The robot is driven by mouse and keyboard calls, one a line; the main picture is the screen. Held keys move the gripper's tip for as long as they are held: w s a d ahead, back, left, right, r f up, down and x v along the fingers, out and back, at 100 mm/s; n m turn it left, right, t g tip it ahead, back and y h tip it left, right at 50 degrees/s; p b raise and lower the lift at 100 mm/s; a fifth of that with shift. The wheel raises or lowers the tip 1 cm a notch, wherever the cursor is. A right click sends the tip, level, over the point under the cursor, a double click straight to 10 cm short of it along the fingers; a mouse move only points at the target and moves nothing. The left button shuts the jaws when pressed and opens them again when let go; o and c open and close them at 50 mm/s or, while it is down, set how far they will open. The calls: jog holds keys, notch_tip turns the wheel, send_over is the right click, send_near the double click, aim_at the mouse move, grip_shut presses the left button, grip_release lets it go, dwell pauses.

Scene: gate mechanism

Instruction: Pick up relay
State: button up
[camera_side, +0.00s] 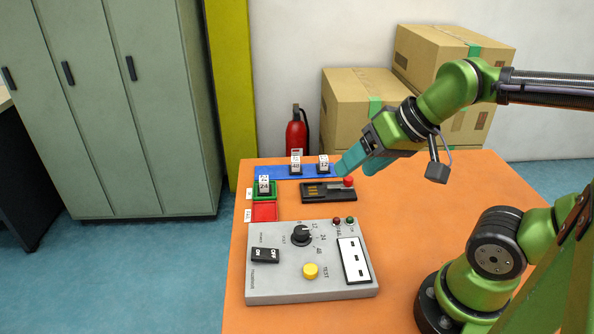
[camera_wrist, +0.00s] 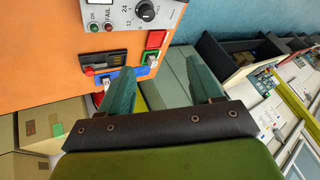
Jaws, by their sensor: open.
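Several relays show in the side view as small white blocks with dark bases. One marked 24 (camera_side: 264,184) sits on the green square (camera_side: 271,197). Another (camera_side: 295,163) and one marked 12 (camera_side: 323,164) stand on the blue strip (camera_side: 268,172). My gripper (camera_side: 350,160) is open, its teal fingers just right of the relay marked 12, near the strip's right end. In the wrist view the open fingers (camera_wrist: 162,88) have nothing between them. The relays are small and partly hidden there.
A black socket block (camera_side: 318,195) with a red knob lies in front of the strip. A red square (camera_side: 264,212) adjoins the green one. A grey test panel (camera_side: 310,275) fills the table's front. Boxes (camera_side: 350,105) and a fire extinguisher (camera_side: 297,130) stand behind.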

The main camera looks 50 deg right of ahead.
jog(key=w+d+f+m+g, duration=0.3)
jog(key=w+d+m, duration=0.4)
jog(key=w+d, duration=0.55)
jog(key=m+y, duration=0.1)
jog(key=m, duration=1.5)
send_near(296, 159)
jog(key=shift+g, duration=0.4)
jog(key=x, duration=1)
jog(key=shift+w+f, duration=0.15)
jog(key=shift+w, duration=0.3)
jog(key=c, duration=0.9)
